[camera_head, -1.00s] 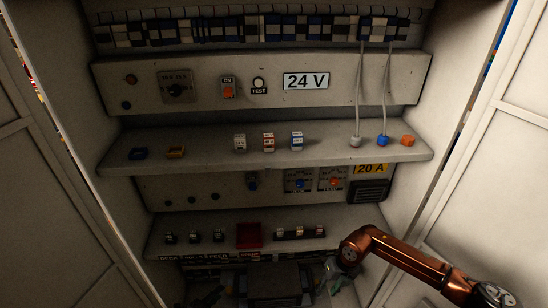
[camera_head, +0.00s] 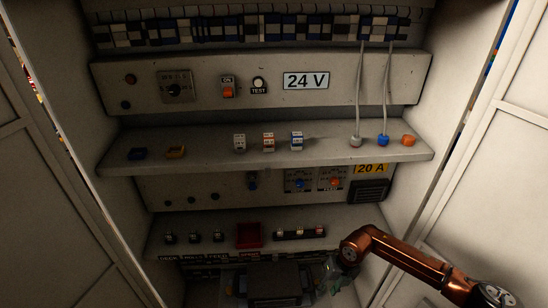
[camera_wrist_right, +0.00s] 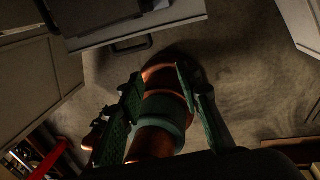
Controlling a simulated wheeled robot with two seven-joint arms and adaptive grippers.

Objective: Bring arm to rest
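My right arm (camera_head: 405,262) is copper coloured and comes in from the lower right of the head view, in front of the cabinet's lower right part. Its gripper (camera_head: 335,280) shows dimly below the lower shelf, with its fingers pointing down and hard to make out. In the right wrist view, the green fingers of my right gripper (camera_wrist_right: 158,76) stand apart. Nothing is gripped between them. A copper and teal rounded part, probably mine, shows beyond and between them, above the floor. My left arm and gripper are not in the head view.
The upper shelf (camera_head: 215,147) bears small blocks and coloured plugs, two with hanging cables. The lower shelf (camera_head: 165,250) bears small breakers, a red tray (camera_head: 249,235) and a row of parts. Cabinet doors stand on both sides. Bare floor (camera_wrist_right: 240,75) shows in the wrist view.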

